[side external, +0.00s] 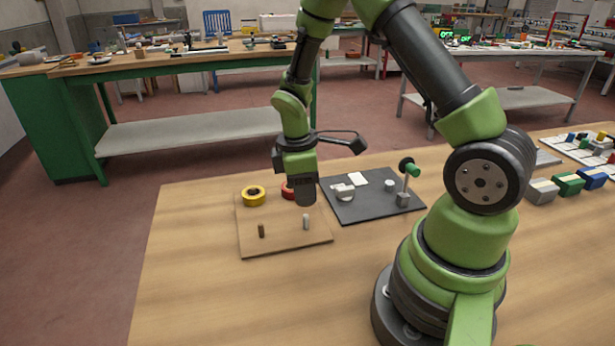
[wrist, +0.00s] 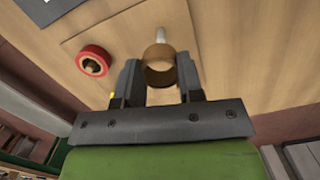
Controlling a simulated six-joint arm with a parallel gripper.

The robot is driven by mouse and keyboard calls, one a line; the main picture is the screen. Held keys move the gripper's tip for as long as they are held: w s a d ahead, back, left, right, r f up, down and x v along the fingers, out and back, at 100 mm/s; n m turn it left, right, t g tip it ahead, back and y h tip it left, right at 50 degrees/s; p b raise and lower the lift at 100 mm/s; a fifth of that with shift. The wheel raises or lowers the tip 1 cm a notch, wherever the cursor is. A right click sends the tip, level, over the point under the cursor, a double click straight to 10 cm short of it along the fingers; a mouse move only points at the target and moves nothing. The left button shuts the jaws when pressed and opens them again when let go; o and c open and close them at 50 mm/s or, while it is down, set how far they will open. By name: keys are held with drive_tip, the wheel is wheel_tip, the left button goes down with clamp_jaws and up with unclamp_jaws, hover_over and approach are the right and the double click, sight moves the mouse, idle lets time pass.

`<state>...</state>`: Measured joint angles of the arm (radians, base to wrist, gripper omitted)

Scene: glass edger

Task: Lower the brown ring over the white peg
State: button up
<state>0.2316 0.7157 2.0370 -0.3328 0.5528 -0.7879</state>
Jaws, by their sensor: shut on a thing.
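My gripper (side external: 305,192) hangs above the wooden board, close to the upright white peg (side external: 306,221). In the wrist view my gripper (wrist: 160,74) is shut on the brown ring (wrist: 158,53), one finger on each side. The ring's open hole shows there. The white peg also shows in the wrist view (wrist: 161,36), just past the ring's upper edge. The ring looks beside the peg there, not around it. In the side view I cannot make out the ring at the fingertips.
The board (side external: 285,238) also carries a brown peg (side external: 261,231), a yellow ring (side external: 246,197) and a red ring (side external: 286,188), partly behind my gripper. A dark mat (side external: 373,208) with small fixtures lies to the right. The table's front left is clear.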

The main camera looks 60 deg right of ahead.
drive_tip(key=shift+f, duration=3.3)
drive_tip(key=o, duration=1)
drive_tip(key=shift+c, duration=0.2)
drive_tip(key=shift+r, duration=0.15)
wheel_tip(320, 180, up, 10)
drive_tip(key=w, duration=0.1)
wheel_tip(320, 180, up, 12)
drive_tip(key=m+t, duration=0.4)
drive_tip(key=m, duration=0.1)
hover_over(305, 215)
drive_tip(key=s+a, duration=0.2)
drive_tip(key=a, duration=0.3)
drive_tip(key=s+a+r+m+t+y, duration=0.2)
drive_tip(key=s+a+r+m+t, duration=0.2)
drive_tip(key=s, duration=0.6)
wheel_tip(305, 215, up, 3)
drive_tip(key=shift+a+f+m+y, duration=0.1)
drive_tip(key=shift+a+m+y, duration=0.3)
drive_tip(key=shift+a+m, duration=0.5)
